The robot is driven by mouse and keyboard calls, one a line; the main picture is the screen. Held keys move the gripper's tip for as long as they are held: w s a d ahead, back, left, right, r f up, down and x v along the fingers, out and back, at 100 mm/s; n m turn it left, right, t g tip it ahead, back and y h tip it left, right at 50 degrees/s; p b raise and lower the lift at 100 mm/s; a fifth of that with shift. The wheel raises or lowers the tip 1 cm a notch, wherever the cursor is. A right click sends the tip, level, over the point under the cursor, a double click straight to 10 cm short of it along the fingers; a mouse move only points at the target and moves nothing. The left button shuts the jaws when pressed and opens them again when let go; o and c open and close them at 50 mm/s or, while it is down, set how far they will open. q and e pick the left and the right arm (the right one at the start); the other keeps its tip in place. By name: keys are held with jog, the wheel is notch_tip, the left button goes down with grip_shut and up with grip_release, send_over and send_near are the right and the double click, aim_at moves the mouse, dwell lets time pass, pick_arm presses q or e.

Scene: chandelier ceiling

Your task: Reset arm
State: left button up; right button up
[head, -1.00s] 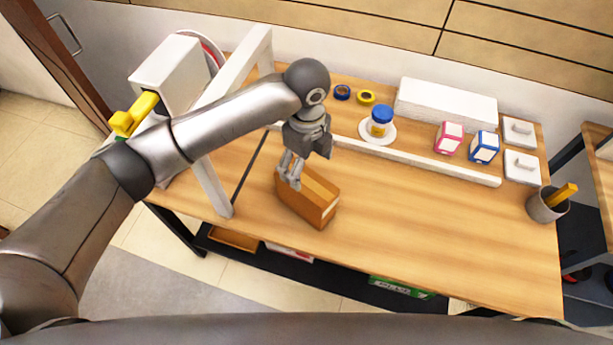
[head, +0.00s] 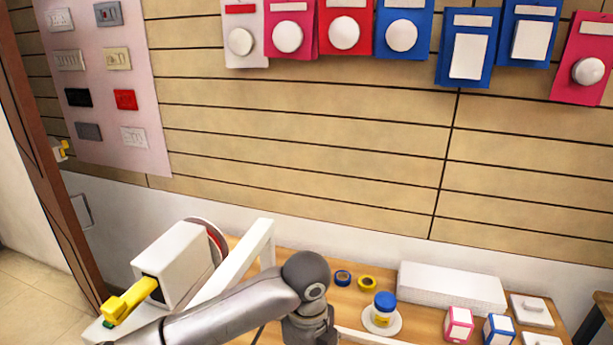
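My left arm comes in from the lower left of the head view, over the left part of the wooden workbench (head: 381,278). Its wrist shows at the bottom edge, and the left gripper's fingers are below the picture, so their state is hidden. My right arm and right gripper are not in view.
A white machine with a yellow handle (head: 130,299) and a white frame (head: 258,243) stand at the left. A blue-lidded jar (head: 384,302), tape rolls (head: 367,283), a white box (head: 452,287) and small pink and blue boxes (head: 459,323) are on the bench. Packages (head: 405,32) hang above.

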pick_arm(q)
jog(key=s+d+f+n+h, duration=0.2)
jog(key=s, duration=0.1)
jog(key=s+f+n, duration=0.2)
jog(key=shift+s+d+h, duration=0.1)
jog(key=shift+d+h, duration=0.3)
jog(key=s+a+f+n+t+y, duration=0.1)
jog(key=s+a+f+n, duration=0.2)
jog(key=s+a+n, duration=0.35)
jog(key=s+a+f+n+t+y, duration=0.15)
jog(key=s+a+n, duration=0.25)
jog(key=a+n, duration=0.45)
jog(key=s+a+f+n+t+y, duration=0.1)
jog(key=s+a+f+n, duration=0.35)
jog(key=a, duration=0.45)
notch_tip(320, 180, down, 28)
jog(key=s+g+b, duration=0.1)
jog(key=s, duration=0.2)
jog(key=s+a+f+g+b, duration=0.1)
jog(key=s+a+f, duration=0.2)
jog(key=s+f, duration=1.2)
jog(key=shift+s, duration=0.2)
